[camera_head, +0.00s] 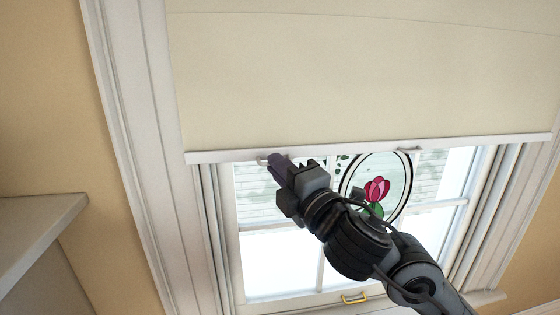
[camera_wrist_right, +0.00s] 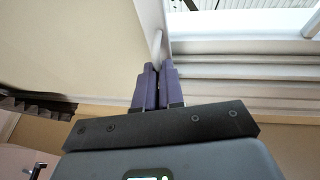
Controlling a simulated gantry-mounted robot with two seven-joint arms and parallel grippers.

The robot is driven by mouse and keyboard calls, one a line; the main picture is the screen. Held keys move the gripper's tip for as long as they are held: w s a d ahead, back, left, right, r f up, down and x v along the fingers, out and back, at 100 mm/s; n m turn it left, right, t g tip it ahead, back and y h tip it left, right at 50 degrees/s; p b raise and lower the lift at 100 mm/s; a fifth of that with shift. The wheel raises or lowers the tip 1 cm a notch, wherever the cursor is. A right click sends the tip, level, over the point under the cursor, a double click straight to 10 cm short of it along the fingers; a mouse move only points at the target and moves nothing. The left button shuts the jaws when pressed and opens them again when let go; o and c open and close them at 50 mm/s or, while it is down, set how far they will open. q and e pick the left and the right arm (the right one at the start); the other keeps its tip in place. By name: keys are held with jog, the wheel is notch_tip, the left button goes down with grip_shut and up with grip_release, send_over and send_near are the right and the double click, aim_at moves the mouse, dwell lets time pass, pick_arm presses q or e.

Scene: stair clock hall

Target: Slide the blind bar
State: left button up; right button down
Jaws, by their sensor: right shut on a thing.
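The blind bar (camera_head: 480,141) is a white rail along the lower edge of a cream roller blind (camera_head: 360,75), which covers the upper part of a window. Two small pale handles sit under it, one at the left (camera_head: 262,160) and one right of the middle (camera_head: 408,150). My right gripper (camera_head: 273,160) is at the left handle, its purple fingers shut on it. In the right wrist view the fingers (camera_wrist_right: 158,75) close on a pale handle end (camera_wrist_right: 156,45) beside the white bar (camera_wrist_right: 151,14). The fingers hide most of this handle. My left gripper is out of view.
Below the bar is the window's glass, with a round flower ornament (camera_head: 376,190) behind my right arm. A brass pull (camera_head: 354,298) is on the lower sash. White frame trim (camera_head: 130,130) borders the left side, and a pale shelf (camera_head: 35,225) juts in at lower left.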

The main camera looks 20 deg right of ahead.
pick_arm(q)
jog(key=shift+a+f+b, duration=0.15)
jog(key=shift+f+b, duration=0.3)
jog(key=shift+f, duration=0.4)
pick_arm(e)
jog(key=shift+f, duration=1.1)
jog(key=c, duration=1.3)
grip_release()
jog(key=shift+o, duration=0.2)
pick_arm(q)
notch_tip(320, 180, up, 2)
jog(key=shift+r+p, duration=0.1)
jog(key=shift+p, duration=1)
pick_arm(e)
jog(key=v, duration=1.1)
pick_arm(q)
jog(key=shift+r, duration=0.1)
